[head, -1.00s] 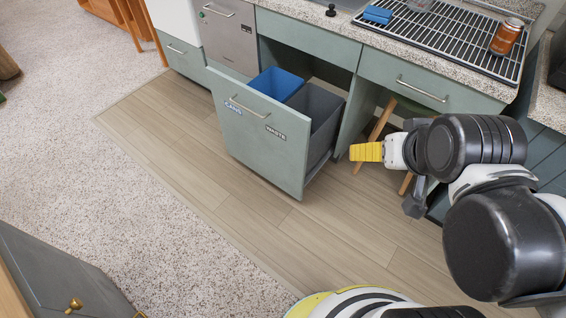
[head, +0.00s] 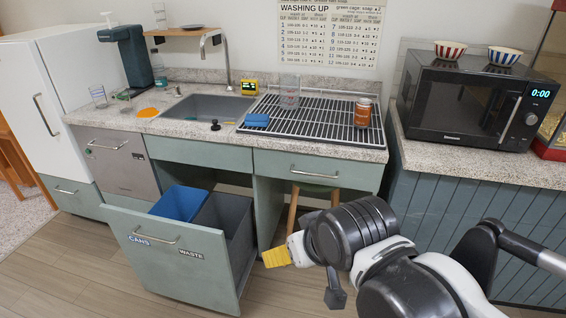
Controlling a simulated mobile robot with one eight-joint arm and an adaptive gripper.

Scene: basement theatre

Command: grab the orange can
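The orange can (head: 363,113) stands upright near the right end of the black drying rack (head: 320,122) on the counter. It is orange-brown with a pale top and nothing touches it.
A pulled-out drawer (head: 165,262) labelled CANS and WASTE holds a blue bin (head: 180,203) and a grey bin (head: 229,213). A blue sponge (head: 257,120) and a clear glass (head: 289,92) are on the rack. A black microwave (head: 470,98) stands to the right.

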